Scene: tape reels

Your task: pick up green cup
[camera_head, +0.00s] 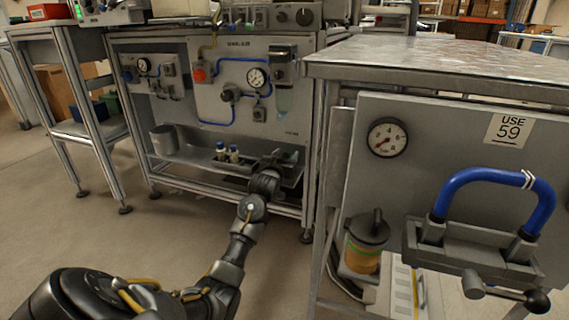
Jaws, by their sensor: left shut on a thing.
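My left arm reaches forward to the low metal shelf (192,157) of the bench at the back. My left gripper (276,165) is at the right end of this shelf and is shut on a small dull-green thing, the green cup (289,157). The gripper hides most of the cup, so I cannot tell whether it touches the shelf. My right gripper is not in view.
A grey metal cup (164,140) and two small bottles (233,154) stand on the shelf to the left. A panel with gauges and blue tubes (240,90) rises behind. A metal-topped bench (440,62) with a blue handle (490,176) blocks the right. The floor at left is clear.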

